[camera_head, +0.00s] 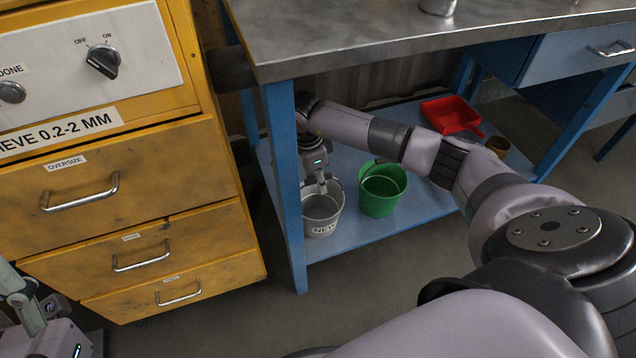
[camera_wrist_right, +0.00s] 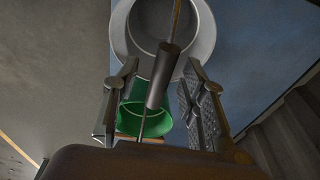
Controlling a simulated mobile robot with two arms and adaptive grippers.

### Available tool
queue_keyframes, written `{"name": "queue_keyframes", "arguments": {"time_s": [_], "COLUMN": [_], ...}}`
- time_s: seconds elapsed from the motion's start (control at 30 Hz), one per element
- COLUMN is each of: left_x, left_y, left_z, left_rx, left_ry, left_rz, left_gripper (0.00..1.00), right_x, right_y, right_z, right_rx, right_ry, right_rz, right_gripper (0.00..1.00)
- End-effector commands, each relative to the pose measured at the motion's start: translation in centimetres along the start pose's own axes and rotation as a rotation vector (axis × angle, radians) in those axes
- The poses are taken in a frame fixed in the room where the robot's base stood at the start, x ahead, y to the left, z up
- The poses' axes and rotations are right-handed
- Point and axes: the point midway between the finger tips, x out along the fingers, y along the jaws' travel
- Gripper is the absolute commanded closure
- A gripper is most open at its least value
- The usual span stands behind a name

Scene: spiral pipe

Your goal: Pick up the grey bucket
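The grey bucket (camera_head: 322,218) stands on the blue lower shelf under the workbench, with a label on its front. In the right wrist view the bucket (camera_wrist_right: 205,40) is at the top, and its handle with a dark cylindrical grip (camera_wrist_right: 163,72) runs between my right gripper's fingers (camera_wrist_right: 160,85). The fingers are apart, with a visible gap on each side of the grip. In the head view my right gripper (camera_head: 318,183) points down at the grey bucket's rim. My left gripper (camera_head: 28,308) is partly in view at the lower left; its opening is unclear.
A green bucket (camera_head: 382,195) stands just right of the grey one. A red dustpan (camera_head: 450,115) lies farther back on the shelf (camera_head: 345,238). The metal benchtop (camera_head: 380,38) is above my right arm. A blue leg (camera_head: 287,190) and yellow drawer cabinet (camera_head: 150,215) stand left.

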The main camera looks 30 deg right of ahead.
Motion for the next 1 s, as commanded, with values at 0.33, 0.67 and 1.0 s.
{"name": "queue_keyframes", "arguments": {"time_s": [0.33, 0.67, 1.0], "left_x": [-0.19, -0.19, -0.20], "left_y": [0.10, 0.11, 0.11], "left_z": [-1.21, -1.18, -1.16], "left_rx": [-0.004, -0.004, -0.004], "left_ry": [0.063, 0.062, 0.061], "left_rz": [0.001, 0.001, 0.001], "left_gripper": [0.45, 0.45, 0.45], "right_x": [0.60, 0.60, 0.60], "right_y": [-0.02, -0.01, -0.01], "right_z": [0.04, 0.04, 0.03], "right_rx": [0.000, 0.000, 0.000], "right_ry": [-0.001, -0.001, -0.001], "right_rz": [-0.001, -0.001, -0.001], "right_gripper": [0.61, 0.80, 1.00]}}
